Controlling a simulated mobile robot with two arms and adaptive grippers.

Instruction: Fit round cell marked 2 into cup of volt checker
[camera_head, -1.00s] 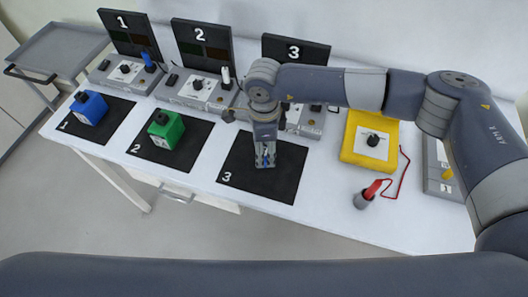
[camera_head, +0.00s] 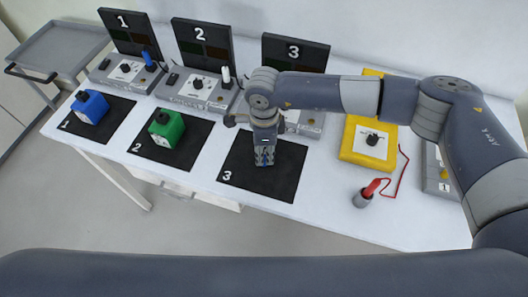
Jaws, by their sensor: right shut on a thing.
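My right gripper (camera_head: 264,159) points down over the black mat marked 3 (camera_head: 285,178). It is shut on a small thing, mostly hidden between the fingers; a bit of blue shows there. I cannot tell what it is or read a mark on it. The yellow box (camera_head: 349,154) with a dial on a white plate stands to the right and looks like the volt checker. A red wire runs from it to a red-topped grey piece (camera_head: 361,200). I cannot make out a cup or a cell marked 2. My left gripper is not in view.
A blue block (camera_head: 91,106) sits on mat 1 and a green block (camera_head: 167,128) on mat 2. Grey stations with dark boards marked 1 (camera_head: 124,36), 2 (camera_head: 200,45) and 3 (camera_head: 294,53) line the back. The white table (camera_head: 320,210) is clear at the front right.

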